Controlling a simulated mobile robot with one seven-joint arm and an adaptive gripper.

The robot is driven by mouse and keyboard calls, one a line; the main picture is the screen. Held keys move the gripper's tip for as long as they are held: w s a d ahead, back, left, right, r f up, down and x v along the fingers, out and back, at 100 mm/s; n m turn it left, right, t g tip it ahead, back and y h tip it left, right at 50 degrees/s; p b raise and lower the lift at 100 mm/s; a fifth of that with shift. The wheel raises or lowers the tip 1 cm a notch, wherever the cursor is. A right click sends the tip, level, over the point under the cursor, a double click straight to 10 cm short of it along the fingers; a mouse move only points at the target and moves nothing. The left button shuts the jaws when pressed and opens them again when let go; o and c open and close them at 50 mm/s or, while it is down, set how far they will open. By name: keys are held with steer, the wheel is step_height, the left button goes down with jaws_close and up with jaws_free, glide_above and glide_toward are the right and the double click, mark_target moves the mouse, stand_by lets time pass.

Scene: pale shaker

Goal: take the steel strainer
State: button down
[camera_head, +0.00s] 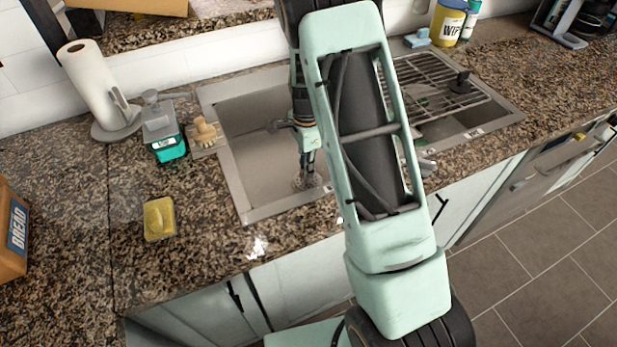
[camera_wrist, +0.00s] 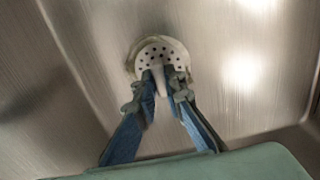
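The steel strainer (camera_wrist: 158,52) is a round, pale metal disc with dark holes and a short upright stem. In the wrist view it sits at the drain in the sink's floor. In the head view, the strainer (camera_head: 300,183) shows only in small part beneath my gripper (camera_head: 307,172), which points down into the left basin. In the wrist view, my gripper (camera_wrist: 158,85) has its two blue-padded fingers drawn close together, one on each side of the stem. The fingers look closed on the stem, and their tips partly cover the disc's lower edge.
The sink's rim (camera_head: 235,190) surrounds the left basin, whose floor is otherwise clear. A wire rack (camera_head: 440,85) covers part of the right basin. A soap bottle (camera_head: 163,128), brush (camera_head: 205,132), yellow sponge (camera_head: 158,218) and paper towel roll (camera_head: 90,80) stand or lie to the left.

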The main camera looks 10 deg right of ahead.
steer(key=shift+r+p, duration=0.65)
steer(key=shift+r, duration=0.25)
stand_by(0.3)
steer(key=shift+r+p, duration=1.1)
steer(key=shift+r, duration=0.5)
